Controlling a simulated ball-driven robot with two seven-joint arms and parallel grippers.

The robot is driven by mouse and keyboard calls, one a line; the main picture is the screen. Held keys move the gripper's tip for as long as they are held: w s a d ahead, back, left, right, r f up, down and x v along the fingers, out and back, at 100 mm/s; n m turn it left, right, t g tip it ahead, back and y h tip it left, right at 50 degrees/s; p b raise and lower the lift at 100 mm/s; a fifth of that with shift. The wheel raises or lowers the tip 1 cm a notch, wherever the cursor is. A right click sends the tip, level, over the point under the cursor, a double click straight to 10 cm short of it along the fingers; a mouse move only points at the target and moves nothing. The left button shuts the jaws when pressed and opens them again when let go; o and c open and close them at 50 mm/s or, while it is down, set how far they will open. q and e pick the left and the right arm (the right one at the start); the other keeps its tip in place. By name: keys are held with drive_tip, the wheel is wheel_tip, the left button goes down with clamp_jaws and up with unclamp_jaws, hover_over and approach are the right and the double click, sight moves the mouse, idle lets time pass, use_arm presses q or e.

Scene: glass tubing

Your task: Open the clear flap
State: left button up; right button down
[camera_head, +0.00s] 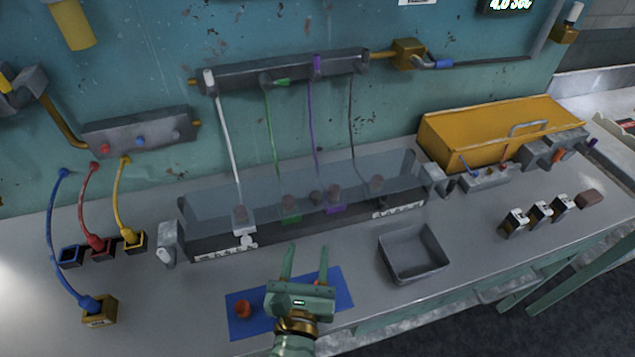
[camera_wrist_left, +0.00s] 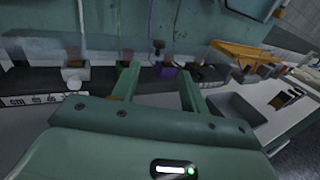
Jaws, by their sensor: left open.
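The clear flap (camera_head: 300,188) is a long see-through panel over the dark rack at the back of the bench in the head view. It lies over the rack, and several coloured holders show through or beneath it. A white knob (camera_head: 246,241) sits at the rack's front left. My left gripper (camera_head: 307,252) is open and empty, just in front of the rack's front side and apart from the flap. In the left wrist view its fingers (camera_wrist_left: 157,76) point toward the rack and its coloured holders. My right gripper is not in view.
A blue mat (camera_head: 240,327) with a red-orange round piece (camera_head: 243,309) lies below my left gripper. A grey open tray (camera_head: 413,272) is to the right. A yellow box (camera_head: 470,125) stands at the back right. White, green, purple and dark tubes hang above the rack.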

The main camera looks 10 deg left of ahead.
use_arm(q)
approach(316, 194)
drive_tip(key=w, duration=1)
drive_tip(key=shift+f+b, duration=0.1)
drive_tip(key=shift+b, duration=0.3)
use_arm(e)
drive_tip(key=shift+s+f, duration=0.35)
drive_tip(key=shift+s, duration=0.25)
use_arm(q)
clamp_jaws()
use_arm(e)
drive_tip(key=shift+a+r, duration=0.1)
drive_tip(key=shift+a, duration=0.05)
